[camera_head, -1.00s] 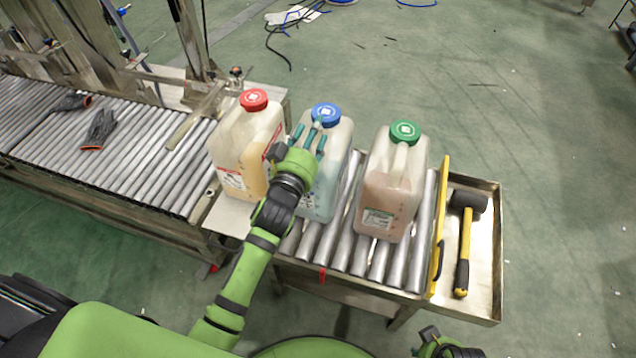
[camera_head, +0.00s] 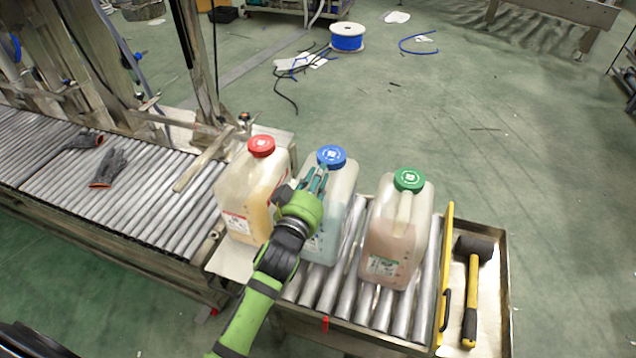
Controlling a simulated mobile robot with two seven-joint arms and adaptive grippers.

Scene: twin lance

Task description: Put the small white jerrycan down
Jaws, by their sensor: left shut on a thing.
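Three translucent whitish jerrycans stand in a row: one with a red cap (camera_head: 240,205), one with a blue cap (camera_head: 343,205) and one with a green cap (camera_head: 392,245). My left gripper (camera_head: 314,183) is shut on the handle of the blue-capped jerrycan, just below its cap. That jerrycan is upright between the other two, and my gripper and wrist hide part of its front. I cannot tell whether its base touches the rollers (camera_head: 348,300). My right gripper is out of view.
A yellow bar (camera_head: 446,265) edges the rollers on the right. Beyond it a metal tray (camera_head: 499,330) holds a black-headed mallet (camera_head: 472,290). A longer roller conveyor (camera_head: 150,205) with dark gloves (camera_head: 109,167) lies left. The green-capped jerrycan stands close on the right.

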